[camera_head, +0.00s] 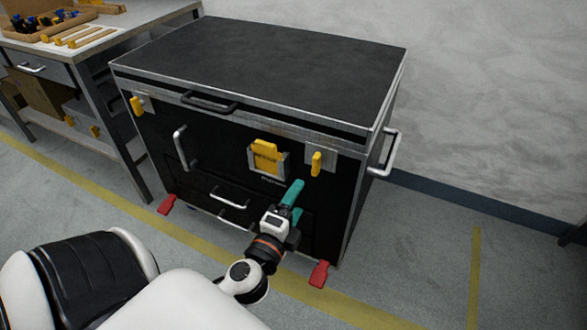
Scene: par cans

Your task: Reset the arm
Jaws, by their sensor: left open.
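My left gripper (293,193) has teal fingers and is open and empty. It is held up in front of the lower right part of the front of a large black case (265,55) with metal edges. I cannot tell whether it touches the case. My left arm reaches up to it from the bottom of the view. The right gripper is not in view.
The case has a lid handle (209,103), yellow latches (316,164), a yellow item in a holder (265,153), and red feet (319,273). A workbench (130,30) with tools stands at left. Open floor (420,250) lies to the right.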

